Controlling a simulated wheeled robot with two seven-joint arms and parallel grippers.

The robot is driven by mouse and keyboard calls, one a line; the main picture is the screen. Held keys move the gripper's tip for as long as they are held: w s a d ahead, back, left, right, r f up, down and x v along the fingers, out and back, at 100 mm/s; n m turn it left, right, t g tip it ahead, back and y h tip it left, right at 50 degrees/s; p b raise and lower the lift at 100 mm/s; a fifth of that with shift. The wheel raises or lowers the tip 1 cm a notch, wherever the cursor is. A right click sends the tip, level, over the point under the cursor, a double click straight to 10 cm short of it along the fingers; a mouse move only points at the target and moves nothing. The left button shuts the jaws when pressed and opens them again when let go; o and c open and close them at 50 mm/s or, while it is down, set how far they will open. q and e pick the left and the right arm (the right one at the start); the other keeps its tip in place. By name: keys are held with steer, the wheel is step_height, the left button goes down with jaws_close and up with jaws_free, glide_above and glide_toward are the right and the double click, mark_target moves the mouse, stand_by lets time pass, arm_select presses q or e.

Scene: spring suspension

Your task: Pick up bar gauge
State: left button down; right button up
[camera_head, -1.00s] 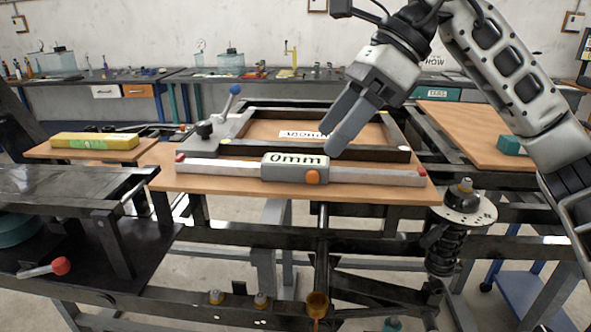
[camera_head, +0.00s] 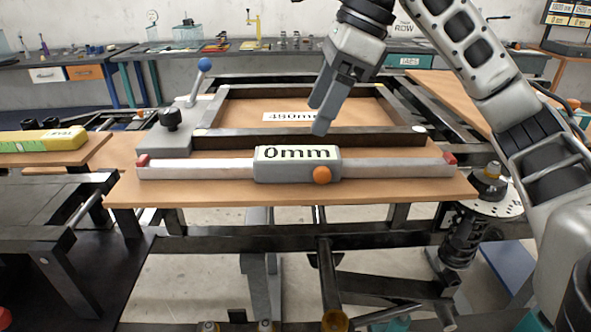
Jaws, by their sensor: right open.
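The bar gauge (camera_head: 297,164) lies across the front of a wooden board. It is a long grey bar with red ends, a grey block reading "0mm" in the middle and an orange knob. My right gripper (camera_head: 320,118) hangs just behind and above the block, fingers pointing down. It looks apart from the gauge and holds nothing. My left gripper is not in view.
Behind the gauge is a dark rectangular frame (camera_head: 310,137) with a grey clamp and a blue-knobbed lever (camera_head: 205,65). A yellow box (camera_head: 40,140) lies at the left. A spring unit (camera_head: 470,225) stands at the right. Bare board (camera_head: 300,193) shows in front of the gauge.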

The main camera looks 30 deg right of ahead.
mark_target(298, 153)
steer(key=x, duration=0.3)
steer(key=shift+w, duration=0.1)
steer(key=shift+x, duration=3.1)
steer(key=shift+a+r, duration=0.1)
steer(key=shift+a, duration=0.05)
steer(key=shift+c, duration=0.3)
steer(key=c, duration=1.2)
